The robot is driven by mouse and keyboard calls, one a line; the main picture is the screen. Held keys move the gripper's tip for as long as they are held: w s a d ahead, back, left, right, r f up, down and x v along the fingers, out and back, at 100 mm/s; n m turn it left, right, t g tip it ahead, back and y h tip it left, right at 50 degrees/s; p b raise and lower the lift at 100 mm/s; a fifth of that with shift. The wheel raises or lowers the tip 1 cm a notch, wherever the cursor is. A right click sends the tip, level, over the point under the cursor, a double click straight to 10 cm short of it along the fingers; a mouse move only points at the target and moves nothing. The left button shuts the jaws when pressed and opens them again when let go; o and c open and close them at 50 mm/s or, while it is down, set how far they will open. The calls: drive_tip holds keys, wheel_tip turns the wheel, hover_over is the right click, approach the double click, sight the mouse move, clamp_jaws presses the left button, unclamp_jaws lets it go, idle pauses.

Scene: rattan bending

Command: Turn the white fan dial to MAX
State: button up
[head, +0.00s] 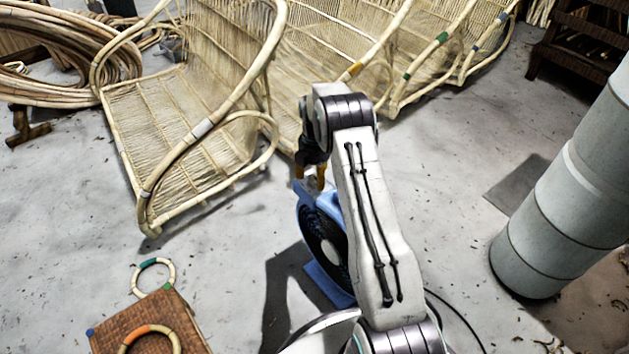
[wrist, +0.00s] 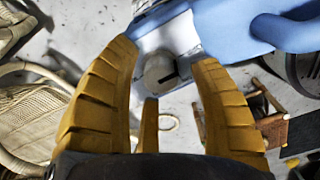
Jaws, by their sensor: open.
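The blue fan (head: 325,245) stands on the floor in the head view, partly hidden behind my arm. In the wrist view its blue housing (wrist: 225,25) fills the upper right. The pale dial (wrist: 158,72) sits on a light panel beside the housing, with a dark mark towards its right side. The MAX label cannot be read. My gripper (wrist: 166,60) is open, its orange fingers on either side of the dial in the picture; contact cannot be told. In the head view my gripper (head: 313,178) is at the top of the fan.
Rattan chair frames (head: 190,130) stand behind and to the left. A woven stool (head: 150,325) with rattan rings is at lower left. A thick grey duct (head: 565,190) rises on the right. A dark cable runs right of the fan. Floor between fan and duct is mostly clear.

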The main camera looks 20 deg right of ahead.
drive_tip(key=shift+f, duration=0.6)
drive_tip(key=shift+o, duration=0.3)
clamp_jaws()
